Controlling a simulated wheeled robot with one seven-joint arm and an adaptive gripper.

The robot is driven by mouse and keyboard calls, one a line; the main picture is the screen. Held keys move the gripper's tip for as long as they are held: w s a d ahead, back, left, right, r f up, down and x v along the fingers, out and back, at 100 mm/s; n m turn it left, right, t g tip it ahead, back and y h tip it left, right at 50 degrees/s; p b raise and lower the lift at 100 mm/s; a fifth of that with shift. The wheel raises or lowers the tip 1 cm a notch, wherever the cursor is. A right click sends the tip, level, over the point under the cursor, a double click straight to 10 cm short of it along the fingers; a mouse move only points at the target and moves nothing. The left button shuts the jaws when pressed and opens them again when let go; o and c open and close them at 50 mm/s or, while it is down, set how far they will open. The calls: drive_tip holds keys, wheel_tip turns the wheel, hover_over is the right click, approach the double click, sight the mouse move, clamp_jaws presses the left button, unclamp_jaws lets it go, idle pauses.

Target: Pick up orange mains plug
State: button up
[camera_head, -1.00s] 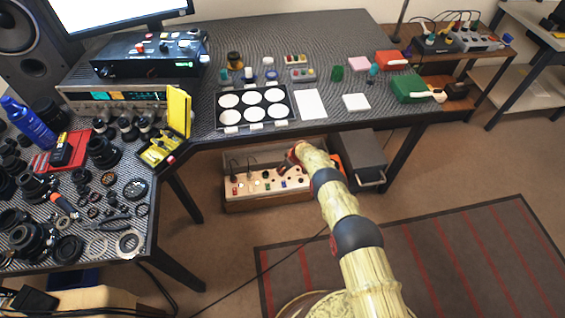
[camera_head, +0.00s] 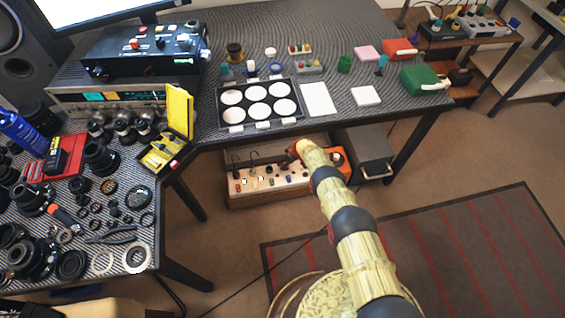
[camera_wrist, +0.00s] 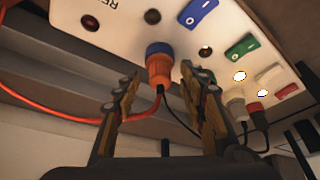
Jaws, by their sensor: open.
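The orange mains plug (camera_wrist: 159,72) shows in the wrist view, with a blue collar where it meets the white socket panel (camera_wrist: 117,14). An orange cable runs from it to the left. My gripper (camera_wrist: 165,88) is open, with one finger on each side of the plug in the picture; I cannot tell whether either finger touches it.
On the panel, a blue switch (camera_wrist: 197,11) and a green switch (camera_wrist: 241,47) sit to the right of the plug. The table edge (camera_head: 300,132) overhangs the box. A grey drawer unit (camera_head: 362,152) stands to its right.

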drive_tip(key=shift+c, duration=1.3)
drive_tip(key=c, duration=0.8)
clamp_jaws()
